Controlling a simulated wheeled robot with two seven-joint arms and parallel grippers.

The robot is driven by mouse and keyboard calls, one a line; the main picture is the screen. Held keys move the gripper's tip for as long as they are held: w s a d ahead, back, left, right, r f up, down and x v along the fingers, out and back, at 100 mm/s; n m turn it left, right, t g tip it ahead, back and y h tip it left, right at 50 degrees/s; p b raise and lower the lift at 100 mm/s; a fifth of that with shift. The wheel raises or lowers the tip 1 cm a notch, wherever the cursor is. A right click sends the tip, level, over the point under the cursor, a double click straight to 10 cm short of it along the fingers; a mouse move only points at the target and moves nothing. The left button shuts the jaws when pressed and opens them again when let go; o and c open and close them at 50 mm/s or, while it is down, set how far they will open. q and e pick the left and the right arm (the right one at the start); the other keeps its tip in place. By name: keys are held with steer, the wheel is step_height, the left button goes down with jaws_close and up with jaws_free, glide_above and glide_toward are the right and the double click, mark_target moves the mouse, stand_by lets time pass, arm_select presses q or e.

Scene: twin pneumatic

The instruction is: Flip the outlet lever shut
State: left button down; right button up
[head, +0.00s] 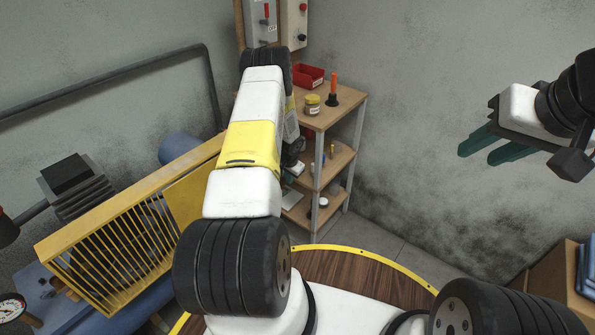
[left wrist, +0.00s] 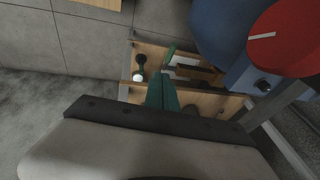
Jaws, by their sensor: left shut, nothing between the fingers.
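I cannot make out the outlet lever for certain in either view. In the left wrist view, a red round part (left wrist: 290,38) with a white mark sits at the upper right, beside a blue rounded body (left wrist: 222,30). My left gripper (left wrist: 163,92) has its green fingers together and empty, to the left of these parts and apart from them in the picture. In the head view my left arm reaches toward the shelf and hides its own fingers. My right gripper (head: 480,154) is open and empty at the right, in front of the grey wall.
A wooden shelf unit (head: 340,98) holds a red bin (head: 308,76), a jar (head: 312,104) and an orange-handled tool (head: 333,90). Wall boxes (head: 262,30) hang behind it. A yellow guard (head: 120,245) stands over blue machinery at left. A cardboard box (head: 560,285) is at lower right.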

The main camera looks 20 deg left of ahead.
arm_select(q)
glide_toward(285, 194)
step_height(285, 194, down, 3)
steer(key=w+d, duration=0.1)
steer(key=shift+w+a+f, duration=0.1)
steer(key=shift+a+f, duration=0.35)
steer(key=shift+f, duration=0.2)
steer(key=shift+w+a+f, duration=0.1)
steer(key=shift+a+f, duration=0.3)
steer(key=shift+f, duration=0.2)
